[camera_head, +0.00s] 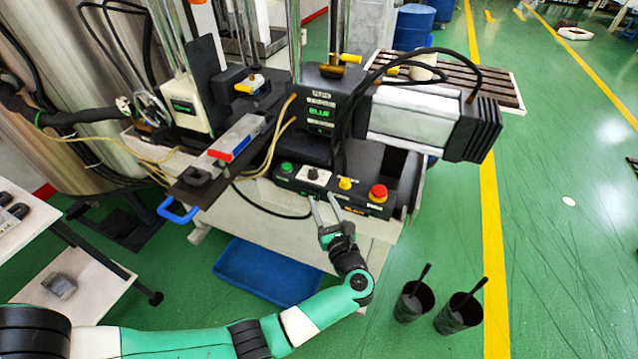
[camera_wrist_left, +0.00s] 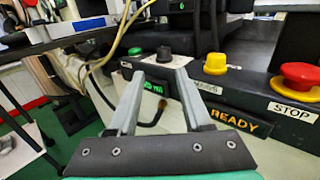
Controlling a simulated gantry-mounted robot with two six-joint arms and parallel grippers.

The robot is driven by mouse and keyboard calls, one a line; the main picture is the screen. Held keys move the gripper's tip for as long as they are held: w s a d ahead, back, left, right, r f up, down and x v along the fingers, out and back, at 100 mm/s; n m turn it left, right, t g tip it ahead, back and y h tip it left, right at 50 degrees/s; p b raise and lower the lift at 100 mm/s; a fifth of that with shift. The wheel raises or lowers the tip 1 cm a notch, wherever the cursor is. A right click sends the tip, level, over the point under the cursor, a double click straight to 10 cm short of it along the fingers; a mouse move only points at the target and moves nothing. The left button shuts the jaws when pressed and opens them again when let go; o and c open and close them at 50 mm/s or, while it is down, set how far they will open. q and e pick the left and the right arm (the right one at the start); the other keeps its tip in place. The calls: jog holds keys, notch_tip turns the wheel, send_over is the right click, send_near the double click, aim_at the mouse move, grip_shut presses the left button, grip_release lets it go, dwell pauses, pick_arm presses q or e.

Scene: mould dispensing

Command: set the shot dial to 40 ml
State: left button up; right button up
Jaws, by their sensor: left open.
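The shot dial is a small black knob (camera_head: 313,174) on a white plate on the front control panel, between a green button (camera_head: 287,168) and a yellow button (camera_head: 345,183). In the left wrist view the dial (camera_wrist_left: 164,56) stands just beyond my fingertips, roughly between them. My left gripper (camera_head: 322,198) is open and empty in front of the panel, slightly below the dial; its fingers also show in the left wrist view (camera_wrist_left: 161,76). A small green display (camera_wrist_left: 153,88) shows between the fingers, too small to read surely. My right gripper is out of view.
A red STOP button (camera_head: 378,193) sits at the panel's right end; an amber READY display (camera_wrist_left: 234,122) is below. Cables (camera_head: 282,135) hang left of the panel. A blue tray (camera_head: 265,272) lies below, and two black cups (camera_head: 412,302) stand right.

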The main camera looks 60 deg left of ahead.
aim_at(314, 176)
pick_arm(q)
jog(key=w+a, duration=0.1)
jog(key=a, duration=0.2)
jog(key=a+b, duration=0.1)
jog(key=a, duration=0.3)
jog(key=w+a+b, duration=0.1)
jog(key=a, duration=0.3)
jog(key=shift+w+r, duration=0.1)
jog(key=shift+w, duration=0.25)
jog(key=shift+d, duration=0.1)
grip_shut()
